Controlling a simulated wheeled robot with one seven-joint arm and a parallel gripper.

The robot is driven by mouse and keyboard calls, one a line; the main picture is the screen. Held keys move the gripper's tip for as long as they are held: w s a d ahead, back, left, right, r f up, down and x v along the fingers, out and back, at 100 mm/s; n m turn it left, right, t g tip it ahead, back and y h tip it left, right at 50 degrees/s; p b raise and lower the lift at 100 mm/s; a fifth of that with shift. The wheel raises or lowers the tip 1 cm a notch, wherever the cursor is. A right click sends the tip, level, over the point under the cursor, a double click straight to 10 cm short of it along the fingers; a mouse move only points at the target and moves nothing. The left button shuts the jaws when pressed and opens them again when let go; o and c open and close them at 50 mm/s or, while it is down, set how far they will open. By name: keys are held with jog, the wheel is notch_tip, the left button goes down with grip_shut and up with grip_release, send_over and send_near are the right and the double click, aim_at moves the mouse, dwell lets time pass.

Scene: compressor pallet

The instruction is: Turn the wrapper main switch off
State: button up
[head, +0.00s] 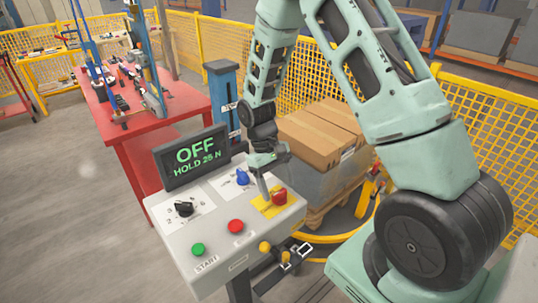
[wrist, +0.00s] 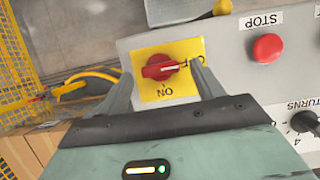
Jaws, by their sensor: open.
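The wrapper main switch is a red rotary knob on a yellow plate, at the right end of the control panel in the head view (head: 279,196) and in the middle of the wrist view (wrist: 160,67). Its handle lies roughly level in the wrist view, toward the OFF label at the right; the ON label is below it. My gripper (head: 264,190) is at the switch. In the wrist view my gripper (wrist: 161,80) is open, its fingers at either side of the knob with gaps visible.
The panel (head: 215,250) also carries a blue knob (head: 242,177), a black turns dial (head: 184,208), a red STOP button (head: 236,226) and a green START button (head: 198,249). Boxes on a pallet (head: 318,135) stand behind, with a yellow fence (head: 490,120) beyond.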

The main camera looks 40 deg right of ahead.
jog(key=b+v, duration=0.3)
jog(key=v, duration=1.3)
jog(key=s+a+f+n+t+b, duration=0.1)
jog(key=s+a+n, duration=0.1)
jog(key=s+a, duration=0.45)
jog(key=s+a+n+t+b, duration=0.1)
jog(key=s+a+n, duration=0.15)
jog(key=a, duration=0.65)
jog(key=s+a+f+n+t, duration=0.1)
jog(key=s+a, duration=0.2)
jog(key=s, duration=0.5)
jog(key=s+a+f+n+t+b, duration=0.1)
jog(key=s+a+f, duration=0.1)
jog(key=s, duration=0.5)
jog(key=shift+s+a+f+n+y+b, duration=0.3)
jog(key=shift+s+a+n+y, duration=0.1)
jog(key=shift+a, duration=0.45)
